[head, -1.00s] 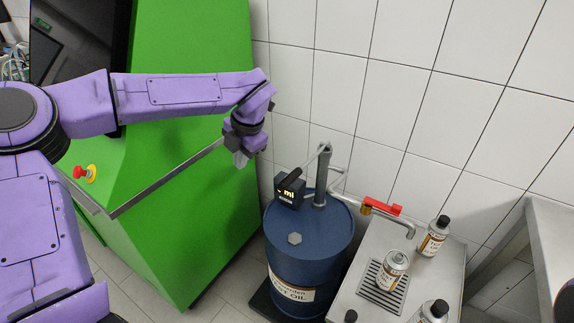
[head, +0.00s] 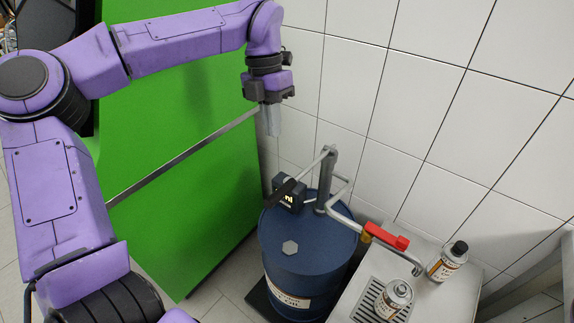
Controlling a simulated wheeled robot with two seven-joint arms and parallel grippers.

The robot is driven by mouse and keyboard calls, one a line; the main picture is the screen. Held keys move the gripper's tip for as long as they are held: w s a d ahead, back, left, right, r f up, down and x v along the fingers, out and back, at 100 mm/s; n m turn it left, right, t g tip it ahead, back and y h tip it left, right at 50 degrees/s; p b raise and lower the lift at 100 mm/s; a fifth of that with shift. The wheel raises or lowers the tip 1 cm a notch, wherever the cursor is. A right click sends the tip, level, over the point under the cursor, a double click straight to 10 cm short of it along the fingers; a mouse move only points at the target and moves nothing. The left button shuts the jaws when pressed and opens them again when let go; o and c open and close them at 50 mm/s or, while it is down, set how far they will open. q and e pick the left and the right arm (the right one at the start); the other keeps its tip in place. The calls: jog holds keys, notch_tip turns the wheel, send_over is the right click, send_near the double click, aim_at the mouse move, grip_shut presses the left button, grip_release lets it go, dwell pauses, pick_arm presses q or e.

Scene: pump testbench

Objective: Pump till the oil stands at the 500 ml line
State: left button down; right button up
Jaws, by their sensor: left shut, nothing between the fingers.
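The pump lever (head: 284,192) has a black grip pointing down to the left. A small black display (head: 290,196) on the pump shows lit characters, only partly readable. The oil level is not visible. My left gripper (head: 272,120) points down, shut and empty, above and apart from the lever. My right gripper is out of view.
A second, capped bottle (head: 447,262) stands on the grey bench (head: 345,290) to the right of the spout. A green cabinet (head: 190,170) stands left of the drum. The tiled wall (head: 440,90) is close behind the pump.

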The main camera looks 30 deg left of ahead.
aim_at(279, 190)
pick_arm(q)
jog(key=x, duration=0.4)
jog(key=p+x, duration=0.1)
jog(key=x, duration=0.4)
jog(key=p+x, duration=0.1)
jog(key=x, duration=0.3)
jog(key=shift+s+f, duration=0.3)
jog(key=shift+s, duration=0.15)
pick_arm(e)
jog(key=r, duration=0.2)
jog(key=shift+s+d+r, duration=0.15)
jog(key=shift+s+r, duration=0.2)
pick_arm(q)
jog(key=shift+f, duration=0.1)
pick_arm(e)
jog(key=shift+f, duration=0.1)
